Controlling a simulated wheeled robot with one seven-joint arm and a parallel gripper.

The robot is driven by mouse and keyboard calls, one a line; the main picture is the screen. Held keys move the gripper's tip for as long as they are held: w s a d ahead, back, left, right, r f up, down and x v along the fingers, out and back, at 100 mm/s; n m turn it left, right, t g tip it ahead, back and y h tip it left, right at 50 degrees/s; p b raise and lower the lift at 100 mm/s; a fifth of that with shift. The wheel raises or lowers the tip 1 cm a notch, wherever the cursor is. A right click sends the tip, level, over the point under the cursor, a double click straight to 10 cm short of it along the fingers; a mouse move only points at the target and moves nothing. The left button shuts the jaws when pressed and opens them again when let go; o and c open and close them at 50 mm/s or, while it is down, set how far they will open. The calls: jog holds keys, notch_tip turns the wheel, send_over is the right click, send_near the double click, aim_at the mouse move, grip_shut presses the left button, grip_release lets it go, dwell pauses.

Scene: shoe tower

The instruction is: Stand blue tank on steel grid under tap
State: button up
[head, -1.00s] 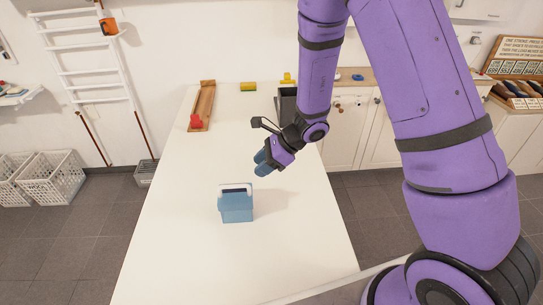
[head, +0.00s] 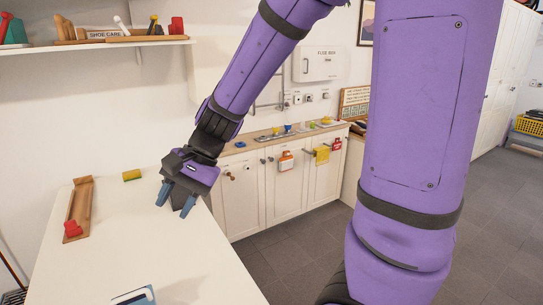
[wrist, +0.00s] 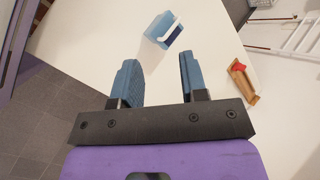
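The blue tank (head: 138,297) with a white handle stands on the white table, cut off by the lower edge of the head view. It shows whole in the wrist view (wrist: 163,30), beyond the fingertips and apart from them. My gripper (head: 174,202) is open and empty above the table's far right part; its two blue fingers are spread in the wrist view (wrist: 157,66). A thin grey tap (head: 268,106) seems to stand at the wall over the wooden counter. The steel grid cannot be made out clearly; a greyish flat patch (head: 268,138) lies below the tap.
Small items stand along the wooden counter (head: 250,149) above white cabinets. Cloths hang on the cabinet fronts.

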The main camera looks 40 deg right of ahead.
jog(key=s+d+r+n+t+h, duration=0.4)
jog(key=s+d+r+n+h, duration=0.2)
jog(key=s, duration=0.7)
jog(key=d+r+n, duration=0.2)
jog(key=d+r, duration=0.2)
jog(key=shift+s+d+r+h, duration=0.15)
jog(key=shift+s+d+h, duration=0.2)
jog(key=shift+h, duration=0.05)
jog(key=shift+o, duration=0.4)
jog(key=shift+s+d+r+t+h, duration=0.25)
jog(key=shift+s+d+t+h, duration=0.05)
jog(key=shift+s+d, duration=0.1)
jog(key=shift+w, duration=0.1)
